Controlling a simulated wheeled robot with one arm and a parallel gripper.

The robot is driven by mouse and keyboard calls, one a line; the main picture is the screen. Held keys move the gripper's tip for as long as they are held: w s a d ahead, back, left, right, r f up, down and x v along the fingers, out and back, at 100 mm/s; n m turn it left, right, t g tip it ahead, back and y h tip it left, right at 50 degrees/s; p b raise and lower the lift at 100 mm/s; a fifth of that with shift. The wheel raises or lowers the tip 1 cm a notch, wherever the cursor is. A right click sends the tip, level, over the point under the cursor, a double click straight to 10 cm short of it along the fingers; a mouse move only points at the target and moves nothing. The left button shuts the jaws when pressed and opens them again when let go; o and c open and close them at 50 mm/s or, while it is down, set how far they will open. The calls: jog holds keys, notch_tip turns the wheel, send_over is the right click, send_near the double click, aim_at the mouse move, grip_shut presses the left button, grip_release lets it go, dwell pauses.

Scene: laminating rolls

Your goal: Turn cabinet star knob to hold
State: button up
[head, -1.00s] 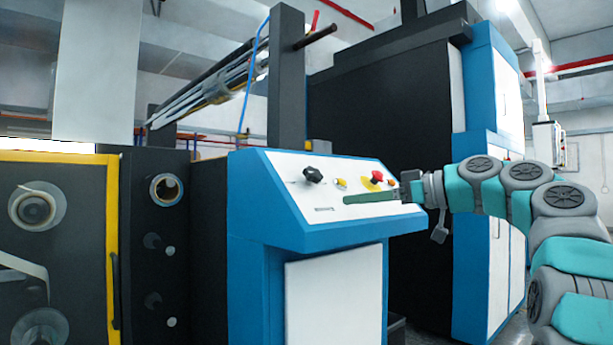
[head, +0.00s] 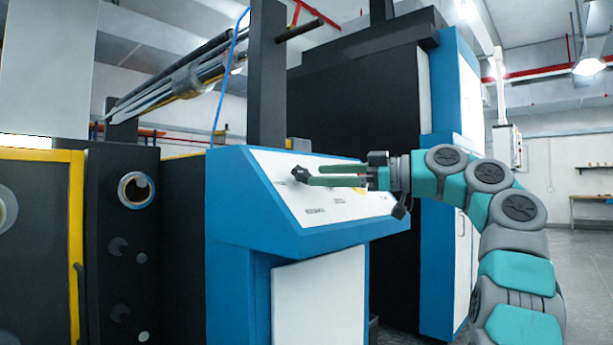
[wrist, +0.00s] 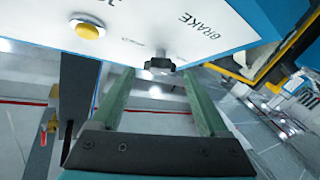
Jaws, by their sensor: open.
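The black star knob (head: 301,174) stands out from the white sloping top panel (head: 262,160) of the blue cabinet (head: 225,195). My gripper (head: 314,175) comes in from the right with its two green fingers apart, tips close to the knob in the head view. In the wrist view the dark knob (wrist: 160,64) sits at the panel's lower edge, between and just past the fingertips of my gripper (wrist: 158,74). No contact can be made out. The knob's pointer setting is too small to read.
A yellow button (wrist: 90,30) and a "BRAKE" label (wrist: 202,26) are on the panel near the knob. A dark upright post (head: 267,75) stands behind the panel. A black roll machine with yellow trim (head: 76,220) is at left. Open floor (head: 590,260) lies to the right.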

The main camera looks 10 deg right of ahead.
aim_at(308, 175)
jog(key=shift+x, duration=2.25)
grip_shut()
